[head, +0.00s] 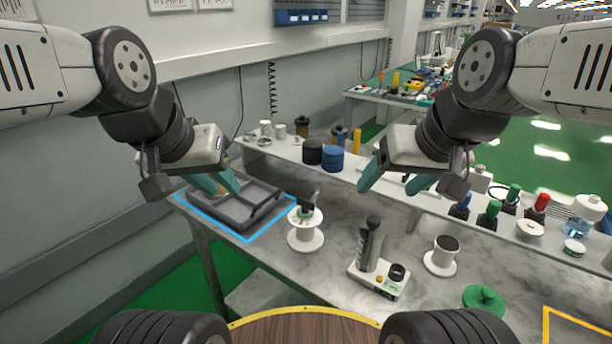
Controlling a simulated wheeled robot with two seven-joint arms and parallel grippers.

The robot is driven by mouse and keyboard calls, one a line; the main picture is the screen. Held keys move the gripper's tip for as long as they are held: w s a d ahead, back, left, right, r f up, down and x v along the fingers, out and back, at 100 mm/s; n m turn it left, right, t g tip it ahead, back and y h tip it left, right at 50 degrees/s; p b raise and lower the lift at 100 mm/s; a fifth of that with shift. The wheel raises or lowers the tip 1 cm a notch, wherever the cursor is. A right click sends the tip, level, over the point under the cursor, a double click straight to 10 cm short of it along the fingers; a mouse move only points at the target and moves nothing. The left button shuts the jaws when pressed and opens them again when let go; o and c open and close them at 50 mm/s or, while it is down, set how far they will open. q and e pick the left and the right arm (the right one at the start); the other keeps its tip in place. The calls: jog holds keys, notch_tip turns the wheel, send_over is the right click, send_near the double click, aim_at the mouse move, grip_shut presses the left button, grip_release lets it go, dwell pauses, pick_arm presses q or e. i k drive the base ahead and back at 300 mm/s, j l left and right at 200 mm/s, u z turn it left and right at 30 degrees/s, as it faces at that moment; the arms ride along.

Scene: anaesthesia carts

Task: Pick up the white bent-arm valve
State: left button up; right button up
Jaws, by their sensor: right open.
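A white spool-shaped piece (305,238) with a dark bent arm on top stands upright on the grey marbled table, right of the tray; it best fits the bent-arm valve, though I cannot be certain. A white-based device (380,279) with a grey upright lever and black knob stands to its right. My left gripper (218,184) hangs over the grey tray, left of the spool-shaped piece and apart from it; its finger gap is unclear. My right gripper (396,184) is open and empty, above the table and beyond the lever device.
The grey tray (232,212) lies inside a blue outline at the table's left. Dark and blue cylinders (332,158), bottles and small parts line the rear shelf.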

aim_at(305, 238)
jog(key=j+z, duration=0.1)
jog(key=z, duration=1.1)
jog(key=j+z, duration=0.35)
jog(key=k+j+z, duration=0.2)
jog(key=j+z, duration=0.2)
jog(key=k+j+z, duration=0.15)
jog(key=j+z, duration=0.2)
jog(key=k+j+z, duration=0.45)
jog(key=k+j, duration=0.15)
jog(key=k, duration=0.15)
jog(key=k+j+z, duration=0.1)
jog(key=k, duration=0.25)
jog(key=i+l, duration=0.1)
jog(key=l, duration=0.25)
